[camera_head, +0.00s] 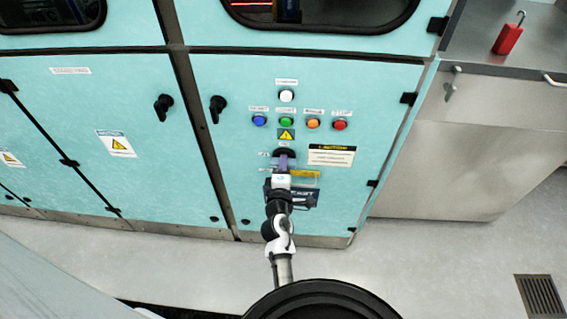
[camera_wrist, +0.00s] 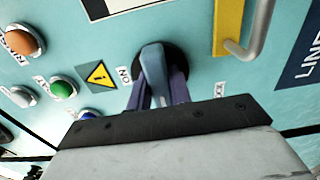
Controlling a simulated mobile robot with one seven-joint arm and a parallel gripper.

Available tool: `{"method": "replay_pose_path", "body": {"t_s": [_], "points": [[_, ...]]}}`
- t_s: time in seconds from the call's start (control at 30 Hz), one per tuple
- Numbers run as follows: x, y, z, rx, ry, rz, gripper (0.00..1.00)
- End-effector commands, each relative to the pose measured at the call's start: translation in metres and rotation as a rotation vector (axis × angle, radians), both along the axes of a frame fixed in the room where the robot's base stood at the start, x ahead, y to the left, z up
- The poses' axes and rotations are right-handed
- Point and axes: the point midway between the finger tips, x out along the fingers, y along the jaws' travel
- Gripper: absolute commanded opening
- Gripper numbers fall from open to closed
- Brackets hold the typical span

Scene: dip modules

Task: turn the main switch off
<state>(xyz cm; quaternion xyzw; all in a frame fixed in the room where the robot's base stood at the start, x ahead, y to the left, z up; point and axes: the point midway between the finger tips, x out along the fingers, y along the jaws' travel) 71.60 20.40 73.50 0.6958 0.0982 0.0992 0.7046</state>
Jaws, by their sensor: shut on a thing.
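The main switch (camera_wrist: 153,62) is a blue-grey lever handle on a round dark base on the turquoise cabinet front. An "ON" label (camera_wrist: 124,74) is beside it, and another small label (camera_wrist: 219,90) is on its other side. My gripper (camera_wrist: 160,92) is shut on the switch handle, with a purple finger on each side of it. In the camera_head view my gripper (camera_head: 286,162) is at the switch's dark base (camera_head: 284,154), and my arm hides most of the handle. The handle's exact turn is hard to read.
Blue, green (camera_head: 286,122), orange (camera_head: 313,123) and red (camera_head: 340,125) buttons and a white one (camera_head: 287,96) are above the switch. A yellow bar (camera_wrist: 228,28) with a metal handle (camera_wrist: 255,35) is close beside it. A red padlock (camera_head: 507,39) stands on the right-hand counter.

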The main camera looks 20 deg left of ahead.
Motion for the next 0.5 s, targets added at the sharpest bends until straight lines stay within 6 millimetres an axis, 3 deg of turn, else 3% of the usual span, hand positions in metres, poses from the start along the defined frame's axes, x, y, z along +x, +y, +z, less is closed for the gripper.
{"method": "replay_pose_path", "body": {"t_s": [0.3,0.33,0.5], "points": [[0.0009,0.0,0.0019,-0.004,-0.005,-0.001,0.0],[0.0009,0.0,0.002,-0.004,-0.005,-0.001,0.21],[0.0007,-0.0001,0.0014,-0.003,-0.004,0.0,0.42]]}}
